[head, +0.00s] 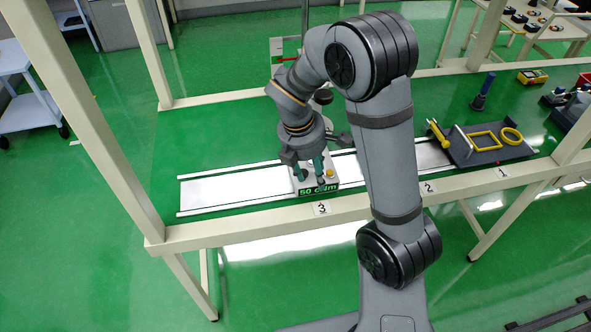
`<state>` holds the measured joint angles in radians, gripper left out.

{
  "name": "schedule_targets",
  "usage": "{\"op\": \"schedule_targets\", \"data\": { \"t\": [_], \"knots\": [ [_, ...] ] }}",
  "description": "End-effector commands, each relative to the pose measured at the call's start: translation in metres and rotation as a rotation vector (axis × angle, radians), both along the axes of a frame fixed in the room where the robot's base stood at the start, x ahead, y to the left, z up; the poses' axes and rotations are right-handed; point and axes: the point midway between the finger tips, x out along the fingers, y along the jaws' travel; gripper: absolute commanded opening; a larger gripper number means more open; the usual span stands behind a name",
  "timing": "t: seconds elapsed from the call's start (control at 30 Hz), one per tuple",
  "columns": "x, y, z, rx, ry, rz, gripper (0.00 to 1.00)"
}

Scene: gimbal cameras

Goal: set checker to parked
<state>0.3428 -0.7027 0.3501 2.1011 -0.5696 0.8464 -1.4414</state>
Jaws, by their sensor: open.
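The checker (318,190), a pale box with a dark front plate reading "50 cNm" in green, sits on a long white railed track near the table's front edge, behind the number 3 tag. My gripper (309,169) points down over the checker, its jaws open and its teal-tipped fingers apart at the top of the box. I cannot tell whether the fingers touch it. The gripper and its fingers hide much of the checker's top. A small yellowish part shows at its right. No mark that reads "parked" is visible.
The white track (225,190) is bare to the left. At the right, a dark plate (485,155) carries yellow frames and a yellow-handled part. Beyond it are a blue-handled tool (485,88) and a yellow meter (532,77). Cream posts (90,130) flank the table.

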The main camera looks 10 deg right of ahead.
Motion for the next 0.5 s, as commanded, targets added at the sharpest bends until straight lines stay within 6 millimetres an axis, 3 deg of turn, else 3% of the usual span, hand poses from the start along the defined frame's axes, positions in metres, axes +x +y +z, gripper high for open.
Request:
{"op": "schedule_targets", "data": {
  "t": [0.03,0.2,0.37,0.5],
  "knots": [
    [0.010,0.011,0.018,-0.043,-0.021,0.153,0.41],
    [0.032,0.030,0.037,-0.137,-0.064,0.445,0.41],
    [0.038,0.029,0.026,-0.154,-0.069,0.490,0.41],
    [0.044,0.022,0.001,-0.154,-0.066,0.487,0.41]
  ]
}}
